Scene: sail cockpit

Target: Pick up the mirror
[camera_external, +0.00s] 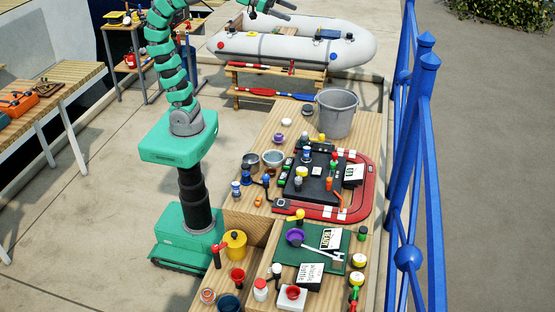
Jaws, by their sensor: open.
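My gripper (280,10) is at the top edge of the picture, partly cut off. It is open, with nothing visible between its fingers. It appears high up, in front of the grey inflatable boat in the picture and well away from the items on the wooden table (262,140). I cannot make out a mirror for certain among the many small items on the table; they are too small to tell apart.
A grey bucket (337,114) stands at the table's far end. A red-rimmed black tray (362,200) and a green mat (290,254) carry small items. A blue railing (425,170) runs along the right. The grey inflatable boat (245,45) lies behind.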

